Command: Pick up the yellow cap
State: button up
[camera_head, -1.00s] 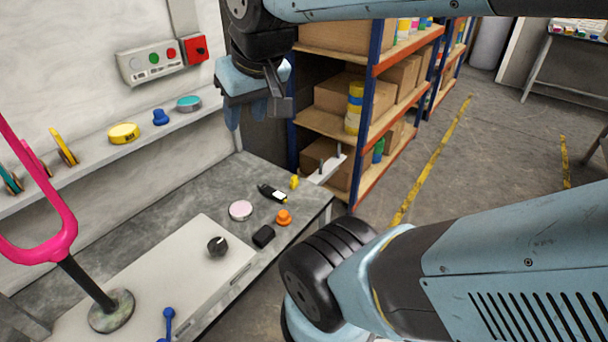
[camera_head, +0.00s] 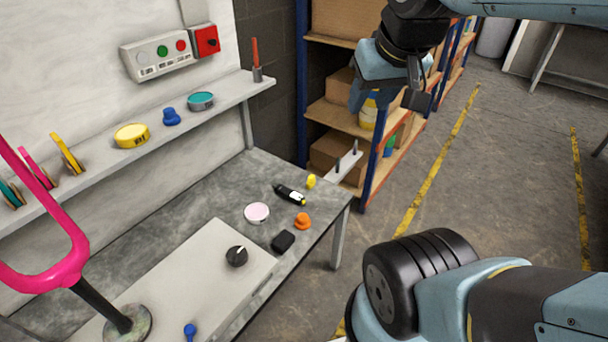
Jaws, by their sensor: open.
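The small yellow cap (camera_head: 311,181) lies near the back right corner of the grey workbench (camera_head: 180,206), just beyond the tip of a black bottle or marker with a pale label (camera_head: 290,194). My gripper (camera_head: 398,98) is in the air at the upper right, in front of the shelving. It is well above the cap and to its right, apart from it. The gripper points downward and its jaws are open. I see nothing held in it, though the fingers are partly hard to tell from the shelf behind.
An orange knob (camera_head: 302,221), a pink disc (camera_head: 257,213) and a black block (camera_head: 283,241) lie near the cap. A wall ledge (camera_head: 225,103) holds tapes and a blue knob. A pink hoop stand (camera_head: 60,280) rises at left. Shelving (camera_head: 303,90) stands behind the bench.

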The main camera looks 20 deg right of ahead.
aim_at(312, 181)
jog(key=u, duration=0.1)
jog(key=k, duration=0.85)
jog(key=z, duration=0.2)
jog(key=i, duration=0.85)
jog(key=u, duration=0.15)
jog(key=k, duration=0.55)
jog(key=u, duration=0.35)
jog(key=i, duration=1.2)
jog(key=z, duration=0.55)
